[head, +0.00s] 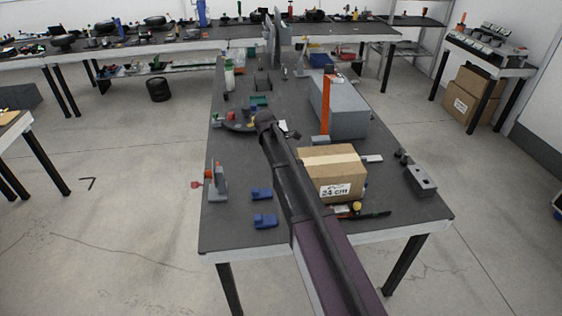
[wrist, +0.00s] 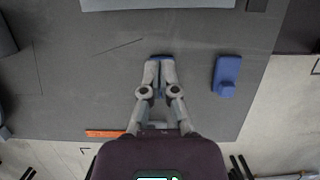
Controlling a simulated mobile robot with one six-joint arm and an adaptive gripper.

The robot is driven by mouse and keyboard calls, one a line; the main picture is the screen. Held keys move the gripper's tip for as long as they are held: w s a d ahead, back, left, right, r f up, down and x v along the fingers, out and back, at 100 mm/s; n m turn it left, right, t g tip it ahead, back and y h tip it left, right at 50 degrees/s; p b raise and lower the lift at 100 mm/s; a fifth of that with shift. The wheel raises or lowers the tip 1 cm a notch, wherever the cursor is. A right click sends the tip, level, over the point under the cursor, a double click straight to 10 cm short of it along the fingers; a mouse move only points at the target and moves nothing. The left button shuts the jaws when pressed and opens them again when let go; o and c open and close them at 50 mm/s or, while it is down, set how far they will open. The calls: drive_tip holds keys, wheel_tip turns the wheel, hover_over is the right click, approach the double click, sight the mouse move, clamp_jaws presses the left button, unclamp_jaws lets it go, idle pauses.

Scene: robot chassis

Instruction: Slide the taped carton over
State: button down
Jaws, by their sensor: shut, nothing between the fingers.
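The taped carton (head: 344,178) is a brown box with pale tape across its top and a white "24 cm" label on its front. It stands on the dark table, right beside my arm in the head view, where the arm passes close to its left side. I cannot make out the carton in the wrist view. My gripper (wrist: 160,64) is shut and empty in the wrist view, its fingertips together over or near a small blue piece (wrist: 161,57). I cannot tell whether they touch it. I cannot make out the gripper in the head view.
A large grey box (head: 345,108) and an orange upright strip (head: 325,106) stand behind the carton. A grey block (head: 421,180) lies to its right, and a dark tool with a yellow part (head: 357,208) in front. Two blue pieces (head: 265,220) lie left of my arm.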

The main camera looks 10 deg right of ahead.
drive_tip(key=s+d+m+y, duration=0.1)
drive_tip(key=s+d+m, duration=0.1)
drive_tip(key=s+m, duration=0.7)
drive_tip(key=s+d+m+y, duration=0.2)
drive_tip(key=s+m, duration=0.7)
drive_tip(key=s, duration=1)
drive_tip(key=shift+s+f, duration=0.25)
drive_tip(key=shift+f, duration=0.15)
drive_tip(key=shift+a, duration=0.15)
